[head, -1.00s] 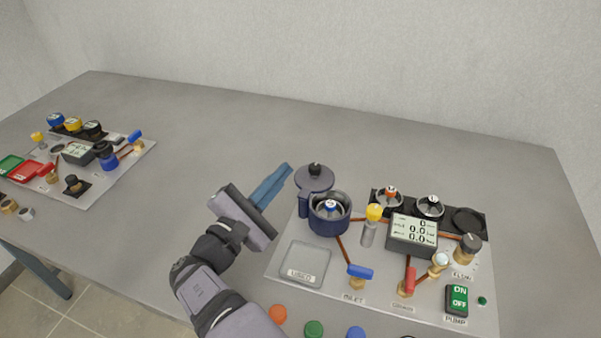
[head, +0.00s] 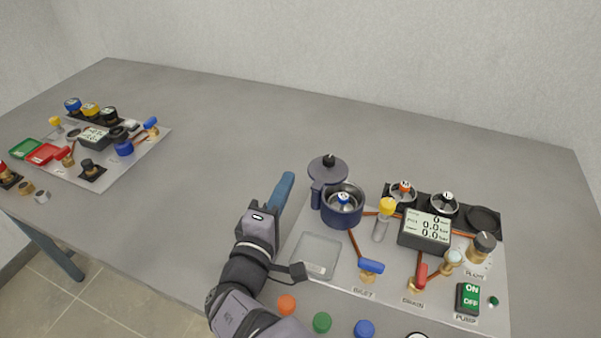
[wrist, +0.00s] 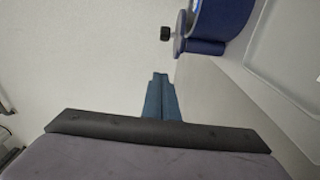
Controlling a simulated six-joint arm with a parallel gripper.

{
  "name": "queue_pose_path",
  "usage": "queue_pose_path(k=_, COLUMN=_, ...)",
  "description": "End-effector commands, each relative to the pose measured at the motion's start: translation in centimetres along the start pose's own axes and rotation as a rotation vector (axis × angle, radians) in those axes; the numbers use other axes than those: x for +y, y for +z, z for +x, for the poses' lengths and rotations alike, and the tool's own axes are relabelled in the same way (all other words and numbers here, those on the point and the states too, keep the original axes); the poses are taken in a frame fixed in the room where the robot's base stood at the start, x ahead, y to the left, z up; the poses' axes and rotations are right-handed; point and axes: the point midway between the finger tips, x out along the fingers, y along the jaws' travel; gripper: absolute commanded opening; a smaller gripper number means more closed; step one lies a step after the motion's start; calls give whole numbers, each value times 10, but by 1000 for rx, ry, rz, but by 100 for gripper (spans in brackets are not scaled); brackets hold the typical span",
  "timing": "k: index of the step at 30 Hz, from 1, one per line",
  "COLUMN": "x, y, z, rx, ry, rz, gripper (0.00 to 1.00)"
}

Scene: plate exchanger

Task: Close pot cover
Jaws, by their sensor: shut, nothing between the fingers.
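The dark blue pot (head: 343,207) stands on the right-hand panel with its mouth uncovered. The wrist view shows the shut fingertips (wrist: 160,80).
A clear square tray (head: 316,255) lies in front of the pot. A yellow-topped cylinder (head: 386,208), a grey display (head: 425,231) and valves stand to the right. Another panel (head: 140,160) lies far left. The table behind and left of the cover is clear.

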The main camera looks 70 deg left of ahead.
Motion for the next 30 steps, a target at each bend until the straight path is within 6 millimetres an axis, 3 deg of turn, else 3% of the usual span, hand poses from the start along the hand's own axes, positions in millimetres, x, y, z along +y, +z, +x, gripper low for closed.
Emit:
queue_pose_path(k=22, x=1, y=1, z=99, rx=-2, ry=0, rz=-2, gripper=0)
queue_pose_path(k=30, x=2, y=22, z=89, rx=-1, ry=0, rz=-3, gripper=0)
